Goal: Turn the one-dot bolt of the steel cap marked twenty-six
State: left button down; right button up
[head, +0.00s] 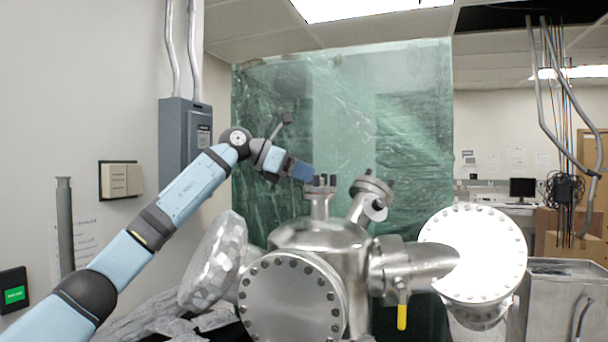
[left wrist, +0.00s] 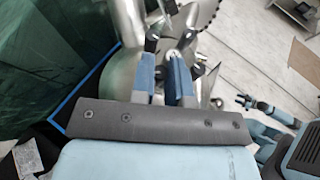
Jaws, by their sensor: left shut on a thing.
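The steel vessel (head: 318,236) stands in the middle of the head view. A small steel cap (head: 320,189) with dark bolts tops its upright neck. My left gripper (head: 306,172) reaches this cap from the left and is shut on a bolt at its rim. In the left wrist view its two blue fingers (left wrist: 163,60) point at the steel parts, with dark bolts close by. The held bolt is mostly hidden by the fingers. I cannot read a number or dots.
A second capped neck (head: 372,186) leans right beside the first. A side pipe with a yellow handle (head: 402,317) and a big round flange (head: 474,252) stand at right. A faceted foil-like disc (head: 215,260) is at left. A green plastic curtain (head: 410,110) hangs behind.

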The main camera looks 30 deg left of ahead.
pick_arm(q)
jog(key=shift+d+n+t+y, duration=0.1)
jog(key=shift+n+t+y, duration=0.7)
jog(key=shift+n+y, duration=0.15)
jog(key=c, duration=1.4)
grip_release()
jog(key=shift+s, duration=0.1)
jog(key=b+v, duration=0.1)
jog(key=v, duration=1.2)
jog(key=shift+s+a, duration=0.25)
jog(key=shift+a, duration=0.1)
jog(key=shift+r, duration=0.1)
